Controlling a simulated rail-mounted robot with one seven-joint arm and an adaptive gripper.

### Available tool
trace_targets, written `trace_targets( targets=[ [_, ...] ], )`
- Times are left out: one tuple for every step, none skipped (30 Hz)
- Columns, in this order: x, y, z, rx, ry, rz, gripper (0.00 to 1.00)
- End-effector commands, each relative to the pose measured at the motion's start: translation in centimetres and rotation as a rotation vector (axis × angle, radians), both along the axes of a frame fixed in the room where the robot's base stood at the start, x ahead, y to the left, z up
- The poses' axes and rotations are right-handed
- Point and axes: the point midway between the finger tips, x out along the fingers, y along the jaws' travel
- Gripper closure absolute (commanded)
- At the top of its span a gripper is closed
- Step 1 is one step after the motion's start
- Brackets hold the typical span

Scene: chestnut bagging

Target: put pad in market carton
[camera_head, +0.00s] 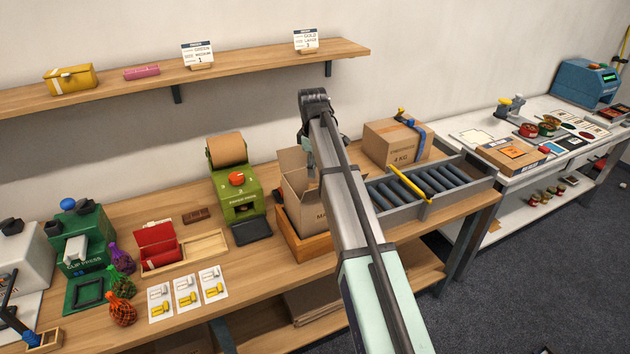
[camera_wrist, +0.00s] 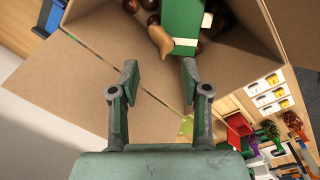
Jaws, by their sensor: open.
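The open market carton (camera_head: 303,206) stands in a wooden frame behind my arm, partly hidden by it. In the wrist view I look down into the carton (camera_wrist: 102,32), its flap spread under my gripper. Inside are several dark round chestnuts (camera_wrist: 129,6), a green box-like thing with a white band (camera_wrist: 182,22), and a tan curved piece (camera_wrist: 160,42). I cannot tell whether that tan piece is the pad. My gripper (camera_wrist: 160,76) is open with nothing between its fingers, over the carton's edge. In the head view my arm hides most of it.
The green paper machine (camera_head: 236,188) stands left of the carton. A roller conveyor (camera_head: 425,187) and a closed carton (camera_head: 396,144) are to the right. A red box (camera_head: 158,243), net bags (camera_head: 121,309) and picture cards (camera_head: 187,294) lie at the left.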

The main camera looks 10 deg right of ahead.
Motion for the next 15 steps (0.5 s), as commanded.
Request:
trace_targets(
  targets=[
    [0.1,0.1,0.9,0.000,-0.004,0.000,0.53],
    [0.1,0.1,1.5,0.000,-0.002,0.000,0.53],
    [0.0,0.1,2.1,0.000,-0.002,0.000,0.53],
    [0.0,0.1,2.7,-0.001,-0.003,0.000,0.53],
    [-0.1,0.1,3.1,0.000,-0.002,0.000,0.53],
    [-0.1,0.1,3.6,0.000,-0.001,0.000,0.53],
    [-0.1,0.2,4.0,0.000,-0.001,0.000,0.53],
    [-0.1,0.2,4.3,0.000,-0.002,0.000,0.53],
    [-0.2,0.2,4.7,0.000,-0.002,0.000,0.53],
    [-0.2,0.2,5.0,0.000,-0.001,0.000,0.53],
    [-0.3,0.2,5.1,0.000,-0.001,0.000,0.53],
    [-0.3,0.2,5.3,0.000,0.000,0.000,0.53],
    [-0.3,0.2,5.4,0.000,0.000,0.000,0.53],
    [-0.3,0.2,5.5,0.000,0.000,0.000,0.53],
    [-0.3,0.2,5.6,0.000,0.000,0.000,0.53]
  ],
)
